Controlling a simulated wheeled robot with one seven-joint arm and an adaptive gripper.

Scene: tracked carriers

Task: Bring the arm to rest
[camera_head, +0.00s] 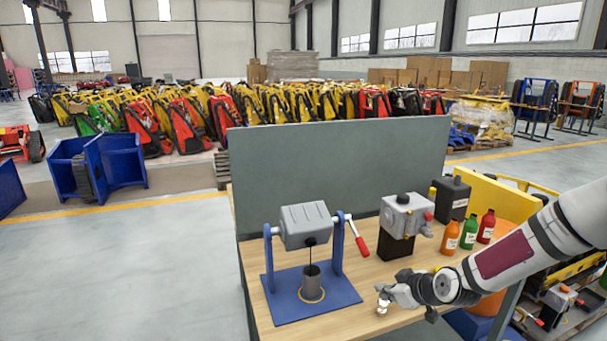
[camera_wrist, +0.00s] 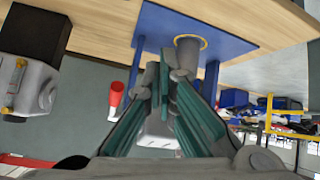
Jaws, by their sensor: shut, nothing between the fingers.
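My arm (camera_head: 510,252) reaches in from the right side of the head view, over the workbench (camera_head: 350,285). My gripper (camera_head: 383,299) is at its end, above the front part of the bench, to the right of the blue-based stand. It is shut and empty. In the wrist view the fingers of my gripper (camera_wrist: 165,80) come together. Beyond them are the blue plate (camera_wrist: 195,28) and the grey cylinder (camera_wrist: 188,52) of the stand. I cannot tell the exact gap between gripper and bench.
The stand carries a grey drum (camera_head: 305,226) with a red-handled crank (camera_head: 358,238). A grey machine on a black block (camera_head: 397,249), a black canister (camera_head: 452,197) and small bottles (camera_head: 468,234) stand further right. A grey panel (camera_head: 340,160) closes the back. Open floor (camera_head: 120,270) lies left.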

